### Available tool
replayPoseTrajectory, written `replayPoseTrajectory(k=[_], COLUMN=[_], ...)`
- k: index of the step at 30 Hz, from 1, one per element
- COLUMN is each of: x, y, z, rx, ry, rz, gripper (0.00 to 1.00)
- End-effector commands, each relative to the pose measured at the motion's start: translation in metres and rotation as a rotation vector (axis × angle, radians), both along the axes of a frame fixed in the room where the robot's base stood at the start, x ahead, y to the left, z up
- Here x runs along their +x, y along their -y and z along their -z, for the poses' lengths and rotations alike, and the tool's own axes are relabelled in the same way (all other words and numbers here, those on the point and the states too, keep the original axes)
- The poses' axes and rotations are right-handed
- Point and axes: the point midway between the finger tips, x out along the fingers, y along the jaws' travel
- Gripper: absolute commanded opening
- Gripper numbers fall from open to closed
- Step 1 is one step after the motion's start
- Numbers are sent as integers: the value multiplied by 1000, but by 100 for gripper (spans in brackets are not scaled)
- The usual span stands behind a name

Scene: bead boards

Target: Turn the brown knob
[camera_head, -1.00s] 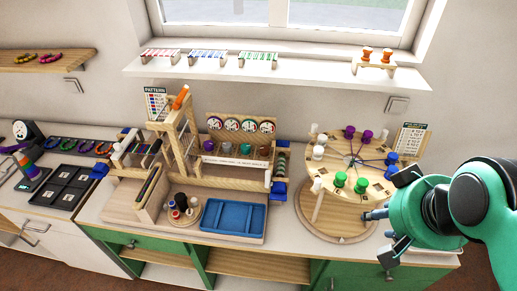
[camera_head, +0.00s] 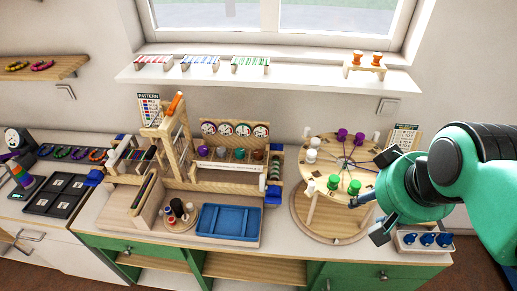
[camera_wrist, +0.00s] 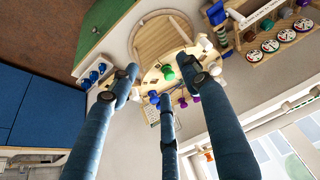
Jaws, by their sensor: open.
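The brown knob (camera_head: 257,155) is the rightmost of a row of coloured knobs under the round dials on the wooden station in the head view. It also shows near the upper right of the wrist view (camera_wrist: 249,36). Beside it are a green knob (camera_head: 239,154), a pale grey knob (camera_head: 221,151) and a purple knob (camera_head: 203,150). My gripper (camera_head: 375,196) is open and empty, with its fingers spread. It is well to the right of the brown knob, beside the round peg table, and touches no knob.
The round two-level wooden table (camera_head: 330,170) with coloured pegs stands between my gripper and the knob row. A blue tray (camera_head: 230,222) lies in front of the knobs. A box with blue knobs (camera_head: 425,240) sits below my gripper. A white shelf (camera_head: 300,78) is above.

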Motion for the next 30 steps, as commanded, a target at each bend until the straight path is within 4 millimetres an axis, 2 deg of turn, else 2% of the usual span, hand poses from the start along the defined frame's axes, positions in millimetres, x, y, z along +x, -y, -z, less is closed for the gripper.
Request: replayPoseTrajectory(k=[1,7,16,23,30], x=[10,55,128,183,236], y=[-3,-21,-56,-89,-130], z=[-9,-33,-53,-55,-45], rx=[-5,-36,-82,-115,-148], ry=[-13,-62,-139,-195,-251], rz=[-20,-121,-286,-412,-548], gripper=[47,47,47,47,47])
